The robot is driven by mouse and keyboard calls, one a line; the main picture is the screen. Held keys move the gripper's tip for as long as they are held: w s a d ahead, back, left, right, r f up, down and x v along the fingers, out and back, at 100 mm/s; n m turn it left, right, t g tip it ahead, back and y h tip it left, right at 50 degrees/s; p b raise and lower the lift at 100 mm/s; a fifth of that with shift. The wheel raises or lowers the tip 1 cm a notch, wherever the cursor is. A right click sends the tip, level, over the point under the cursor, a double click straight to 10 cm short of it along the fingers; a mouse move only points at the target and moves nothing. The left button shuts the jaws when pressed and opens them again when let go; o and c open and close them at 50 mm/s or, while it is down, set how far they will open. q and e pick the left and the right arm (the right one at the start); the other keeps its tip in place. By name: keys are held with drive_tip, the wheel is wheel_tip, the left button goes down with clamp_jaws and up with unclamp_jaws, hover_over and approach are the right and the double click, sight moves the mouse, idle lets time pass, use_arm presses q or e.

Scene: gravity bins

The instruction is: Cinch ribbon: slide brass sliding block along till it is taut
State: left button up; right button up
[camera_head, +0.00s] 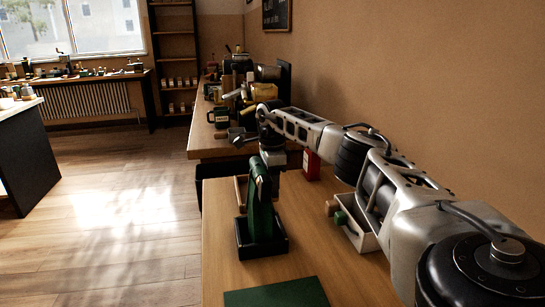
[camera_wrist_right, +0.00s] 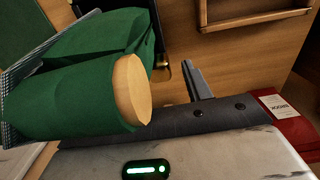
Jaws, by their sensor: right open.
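A dark green upright piece (camera_head: 262,215), which looks like the ribbon, stands in a small black tray (camera_head: 264,251) on the near wooden table. A tan part (camera_head: 262,184) shows near its top. I cannot tell whether this is the brass sliding block. My right gripper (camera_head: 270,160) is at the top of the green piece, its fingers partly hidden. In the right wrist view a rolled green form with a pale tan end face (camera_wrist_right: 132,90) fills the left side. My left gripper is not in view.
A white bin (camera_head: 354,232) with green and tan pieces stands to the right, partly behind my arm. A red object (camera_head: 311,164) is behind it. A green mat (camera_head: 276,293) lies at the front. A cluttered bench (camera_head: 212,141) stands beyond.

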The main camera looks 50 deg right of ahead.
wheel_tip(320, 180, up, 15)
drive_tip(key=p, duration=0.1)
drive_tip(key=shift+f, duration=0.15)
idle(0.4)
